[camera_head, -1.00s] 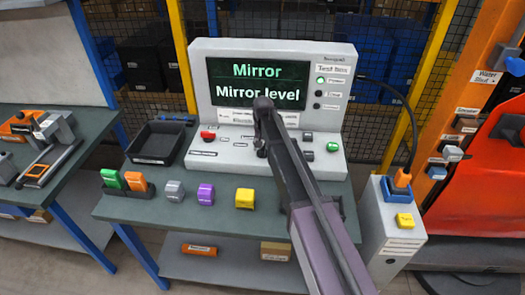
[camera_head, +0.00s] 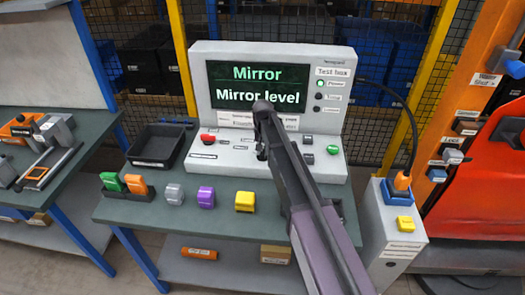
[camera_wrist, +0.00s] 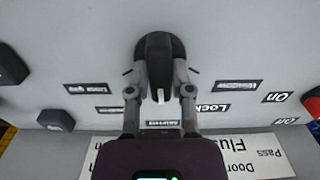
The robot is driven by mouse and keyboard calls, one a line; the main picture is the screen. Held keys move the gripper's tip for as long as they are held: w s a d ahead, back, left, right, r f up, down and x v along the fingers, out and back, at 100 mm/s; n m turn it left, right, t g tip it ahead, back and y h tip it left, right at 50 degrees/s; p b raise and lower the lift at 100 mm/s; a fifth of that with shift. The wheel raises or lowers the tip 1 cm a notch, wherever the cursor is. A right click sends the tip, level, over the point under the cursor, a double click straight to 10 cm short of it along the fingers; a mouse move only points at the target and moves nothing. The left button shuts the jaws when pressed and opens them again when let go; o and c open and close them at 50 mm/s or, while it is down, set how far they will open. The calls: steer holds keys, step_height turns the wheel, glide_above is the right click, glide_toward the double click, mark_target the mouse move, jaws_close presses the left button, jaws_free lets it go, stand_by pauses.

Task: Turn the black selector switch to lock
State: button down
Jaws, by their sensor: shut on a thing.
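The black selector switch (camera_wrist: 158,50) is a round knob with a raised grip bar on the grey panel in the wrist view. Its white pointer mark points down the picture, towards a small label that seems to read Mirror (camera_wrist: 162,123). The Lock label (camera_wrist: 212,107) lies to the lower right of the knob. My gripper (camera_wrist: 160,75) is shut on the grip bar, one finger on each side. In the head view my gripper (camera_head: 262,148) is at the console's sloped panel, and my arm hides the switch. The screen (camera_head: 258,86) reads Mirror and Mirror level.
The panel carries a red button (camera_head: 208,138), a green button (camera_head: 333,150) and small black buttons. A black tray (camera_head: 158,143) stands left of the console (camera_head: 200,58). Coloured blocks, including a yellow one (camera_head: 245,201), line the bench front. A grey box (camera_head: 390,245) stands right.

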steer(key=shift+n, duration=2.8)
steer(key=c, duration=0.5)
jaws_free()
